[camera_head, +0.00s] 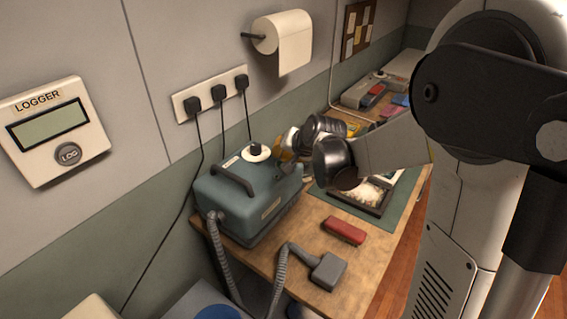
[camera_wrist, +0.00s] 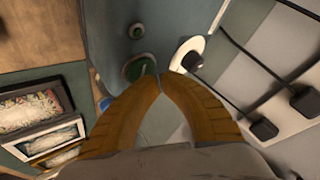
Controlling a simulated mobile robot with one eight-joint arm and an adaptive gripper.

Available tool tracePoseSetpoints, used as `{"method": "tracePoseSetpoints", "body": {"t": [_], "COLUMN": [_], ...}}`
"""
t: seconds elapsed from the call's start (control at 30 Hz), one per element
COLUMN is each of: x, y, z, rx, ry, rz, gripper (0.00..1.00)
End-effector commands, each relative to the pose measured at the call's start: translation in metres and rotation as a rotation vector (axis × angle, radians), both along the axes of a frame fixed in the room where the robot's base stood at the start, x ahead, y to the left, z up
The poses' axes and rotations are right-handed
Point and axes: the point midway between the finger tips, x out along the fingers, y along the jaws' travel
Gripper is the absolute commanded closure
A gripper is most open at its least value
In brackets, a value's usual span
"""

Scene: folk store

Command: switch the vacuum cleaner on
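The teal vacuum cleaner (camera_head: 245,205) stands on the wooden bench against the wall, with a dark handle (camera_head: 232,178) and a grey hose (camera_head: 221,255). A white disc with a dark knob (camera_head: 257,152) is on its top. My gripper (camera_head: 281,152) is at the top right edge of the cleaner, partly hidden by its own wrist. In the wrist view my brown fingers (camera_wrist: 160,76) meet at the tips, with nothing seen between them. Just beyond the tips are a round green part (camera_wrist: 139,67) and the white disc (camera_wrist: 203,46). Contact cannot be told.
Several black plugs sit in a wall socket strip (camera_head: 185,112), their cords hanging behind the cleaner. A red block (camera_head: 343,230) and the grey hose nozzle (camera_head: 328,271) lie on the bench front. Framed trays (camera_wrist: 37,105) lie beside the cleaner. A paper roll (camera_head: 284,38) hangs above.

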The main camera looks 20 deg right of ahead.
Motion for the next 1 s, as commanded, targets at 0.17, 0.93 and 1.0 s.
{"method": "tracePoseSetpoints", "body": {"t": [0.17, 0.93, 1.0], "x": [0.0000, 0.0000, -0.0001], "y": [0.0000, 0.0001, 0.0001], "z": [0.0000, -0.0089, -0.0074], "rx": [0.000, 0.000, 0.000], "ry": [0.000, 0.000, 0.000], "rz": [0.000, 0.000, 0.000], "gripper": [1.00, 1.00, 1.00]}}
